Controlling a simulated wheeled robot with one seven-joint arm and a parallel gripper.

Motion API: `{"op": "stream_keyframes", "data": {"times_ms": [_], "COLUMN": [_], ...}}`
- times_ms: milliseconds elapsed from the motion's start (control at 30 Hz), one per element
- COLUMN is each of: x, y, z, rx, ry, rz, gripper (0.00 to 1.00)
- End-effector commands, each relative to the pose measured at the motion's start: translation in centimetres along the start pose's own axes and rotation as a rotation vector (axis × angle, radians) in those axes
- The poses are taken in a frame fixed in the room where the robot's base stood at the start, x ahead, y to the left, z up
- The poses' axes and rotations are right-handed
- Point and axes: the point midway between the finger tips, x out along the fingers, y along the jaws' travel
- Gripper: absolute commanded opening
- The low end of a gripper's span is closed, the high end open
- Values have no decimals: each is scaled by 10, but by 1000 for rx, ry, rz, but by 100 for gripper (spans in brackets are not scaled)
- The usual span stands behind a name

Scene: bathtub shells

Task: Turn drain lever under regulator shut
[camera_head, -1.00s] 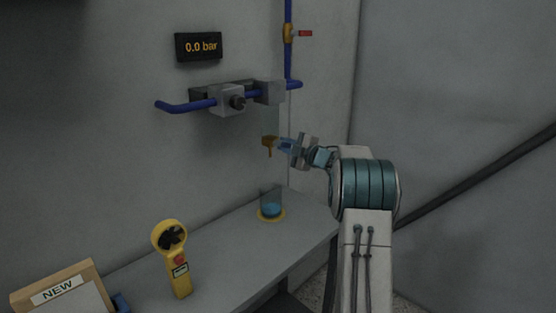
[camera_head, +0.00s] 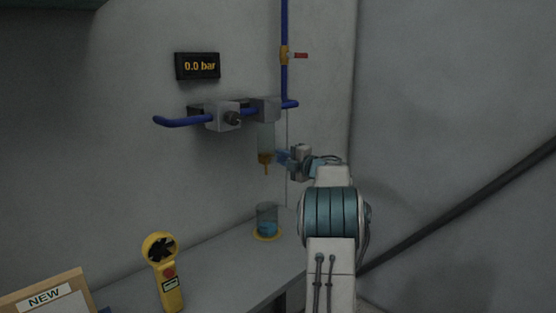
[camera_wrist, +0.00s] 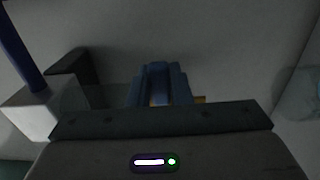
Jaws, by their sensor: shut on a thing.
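The regulator (camera_head: 222,116) is a grey block with a dark knob on the blue pipe on the wall. Right of it a second grey block (camera_head: 265,109) carries a clear bowl (camera_head: 266,136) below. A brass drain (camera_head: 265,158) with a thin spout hangs under this bowl. My gripper (camera_head: 281,157) reaches in from the right, its blue fingers at the drain. In the wrist view the fingers (camera_wrist: 160,88) are close together, with a little brass showing between and beside them. They are shut on the drain lever, which they mostly hide; its angle cannot be told.
A glass with blue liquid (camera_head: 266,221) stands below the drain on a yellow ring (camera_head: 267,239) on the grey bench. A red-handled valve (camera_head: 287,55) sits higher on the pipe. A yellow meter (camera_head: 164,275) stands front left, near a "NEW" box (camera_head: 45,299).

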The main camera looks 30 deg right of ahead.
Motion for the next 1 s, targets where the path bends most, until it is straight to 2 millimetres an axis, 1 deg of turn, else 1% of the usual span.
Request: {"op": "stream_keyframes", "data": {"times_ms": [200, 233, 300, 567, 667, 767, 867, 1000], "x": [1, 1, 1, 1, -4, -16, -36, -69], "y": [2, 2, 2, 1, 1, 1, 1, 1], "z": [-1, -1, -1, -1, -1, 0, 0, 0], "rx": [-7, -7, -6, -4, -4, -4, -3, -5], "ry": [1, 1, 1, 1, 1, -1, -3, -2], "rz": [2, 2, 2, 1, 1, 0, 0, 1], "gripper": [0, 24, 40, 40, 40, 40, 40, 40]}}
